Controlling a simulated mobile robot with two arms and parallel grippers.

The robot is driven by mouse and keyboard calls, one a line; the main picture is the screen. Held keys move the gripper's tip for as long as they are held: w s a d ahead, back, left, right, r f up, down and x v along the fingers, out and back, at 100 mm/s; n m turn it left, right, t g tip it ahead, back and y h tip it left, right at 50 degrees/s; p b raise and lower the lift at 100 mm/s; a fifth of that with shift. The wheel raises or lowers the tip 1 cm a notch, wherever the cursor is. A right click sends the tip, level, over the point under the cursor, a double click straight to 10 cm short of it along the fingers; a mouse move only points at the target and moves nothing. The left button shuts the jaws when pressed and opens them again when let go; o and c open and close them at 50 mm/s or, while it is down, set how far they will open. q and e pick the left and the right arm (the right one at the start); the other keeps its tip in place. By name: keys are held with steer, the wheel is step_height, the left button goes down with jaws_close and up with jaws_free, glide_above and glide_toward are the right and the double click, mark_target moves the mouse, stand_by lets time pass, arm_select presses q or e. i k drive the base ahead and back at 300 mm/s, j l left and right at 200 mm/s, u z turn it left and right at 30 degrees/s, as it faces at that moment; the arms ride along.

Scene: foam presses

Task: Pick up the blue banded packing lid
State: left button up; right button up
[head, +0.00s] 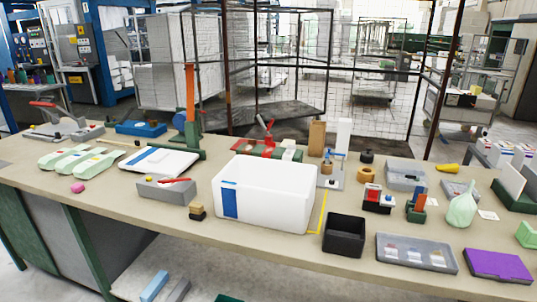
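The blue banded packing lid (170,163) is a flat white panel with a blue stripe along its left part. Neither of my grippers shows in the head view.
A black open bin (344,235) is right of the white box.

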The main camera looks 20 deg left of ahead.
mark_target(171, 163)
steer(key=u, duration=1.3)
